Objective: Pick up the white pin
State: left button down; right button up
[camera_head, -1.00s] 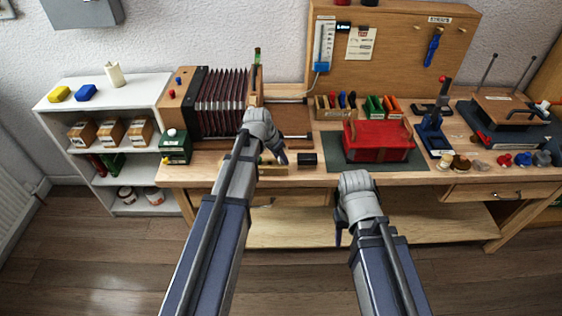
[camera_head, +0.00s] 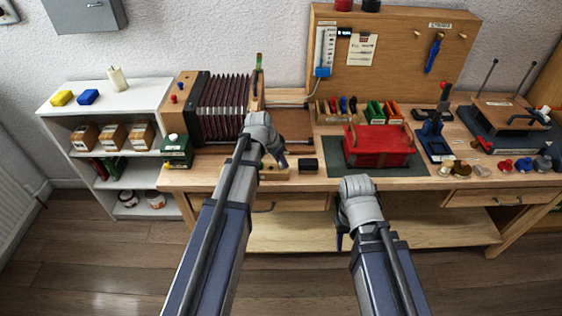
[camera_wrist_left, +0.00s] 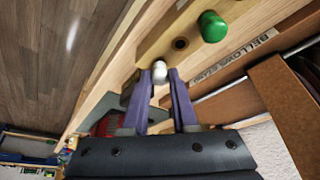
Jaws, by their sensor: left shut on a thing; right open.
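The white pin (camera_wrist_left: 160,70) shows in the left wrist view, its rounded white top between the purple fingertips of my left gripper (camera_wrist_left: 166,80). The gripper is shut on it. The pin is at the near end of a wooden block (camera_wrist_left: 152,44), close to an empty dark hole; I cannot tell whether it still sits in the block. A green pin (camera_wrist_left: 212,26) stands farther along the block. In the head view my left gripper (camera_head: 283,162) is at the bench's front edge, and its wrist hides most of the block. My right gripper (camera_head: 339,240) is open and empty, in front of the bench.
The bellows (camera_head: 222,105) stand behind and left of my left gripper. A small black box (camera_head: 308,166) lies just right of it. A red case (camera_head: 378,147) rests on a dark mat (camera_head: 415,168). A white shelf (camera_head: 150,92) is at left.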

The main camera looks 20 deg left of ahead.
notch_tip(320, 180, up, 10)
jog(key=p, duration=0.9)
jog(key=shift+f, duration=0.25)
